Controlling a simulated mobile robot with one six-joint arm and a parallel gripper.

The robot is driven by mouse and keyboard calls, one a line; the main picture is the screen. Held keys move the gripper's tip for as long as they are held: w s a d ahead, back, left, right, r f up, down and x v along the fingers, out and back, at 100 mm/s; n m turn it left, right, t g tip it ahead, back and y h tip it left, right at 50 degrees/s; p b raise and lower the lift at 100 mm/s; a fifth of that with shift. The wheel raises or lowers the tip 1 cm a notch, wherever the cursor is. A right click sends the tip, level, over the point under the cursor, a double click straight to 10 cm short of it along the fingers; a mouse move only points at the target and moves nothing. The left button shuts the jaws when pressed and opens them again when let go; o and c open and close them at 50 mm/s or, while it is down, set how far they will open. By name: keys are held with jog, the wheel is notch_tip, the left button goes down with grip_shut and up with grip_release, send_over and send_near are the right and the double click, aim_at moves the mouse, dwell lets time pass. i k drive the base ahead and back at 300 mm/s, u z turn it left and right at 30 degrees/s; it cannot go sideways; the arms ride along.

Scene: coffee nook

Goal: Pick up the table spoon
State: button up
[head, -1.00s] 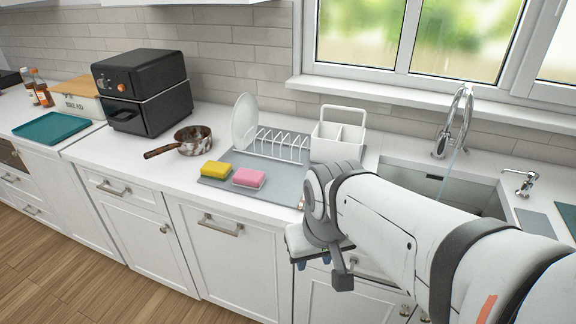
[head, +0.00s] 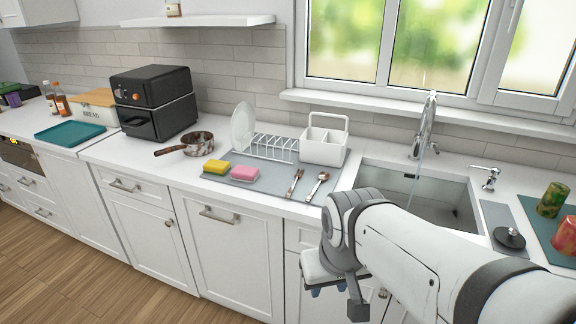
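The table spoon (head: 317,187) lies on the grey mat (head: 275,199) near the counter's front edge, left of the sink. Its bowl end points away from me. A second piece of cutlery, seemingly a fork (head: 295,183), lies just left of it. My gripper (head: 328,291) hangs in front of the cabinets, below and nearer than the spoon, and touches neither piece. Only small blue parts of its fingers show under the wrist, so its opening is unclear.
A yellow sponge (head: 216,167) and a pink sponge (head: 244,173) lie left of the cutlery. A dish rack (head: 274,148) and a white caddy (head: 322,150) stand behind. The sink (head: 432,205) with running tap (head: 424,130) is right.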

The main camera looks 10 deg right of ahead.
aim_at(323, 175)
jog(key=u, duration=5.8)
jog(key=k, duration=0.9)
jog(key=z, duration=5.8)
